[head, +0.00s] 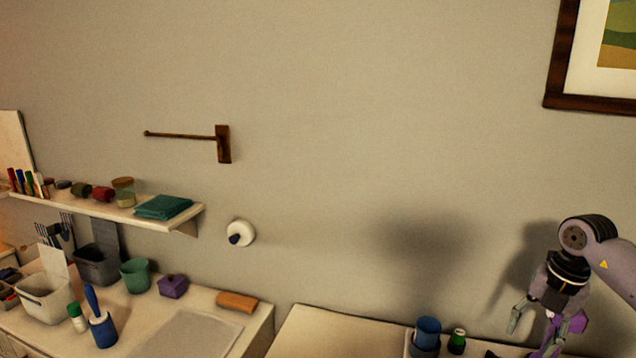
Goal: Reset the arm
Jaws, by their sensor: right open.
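My right arm comes in from the right edge, and my right gripper (535,328) hangs down in front of the wall at the lower right. Its fingers are apart and I see nothing held between them. A purple patch shows just behind or beside the fingers; I cannot tell whether it is a separate thing. My left gripper is not in view.
A pale surface (318,335) below holds a blue cup (427,333) and a small green-capped bottle (457,341), left of my gripper. A counter (255,312) with containers and a wall shelf (108,209) stand at the left.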

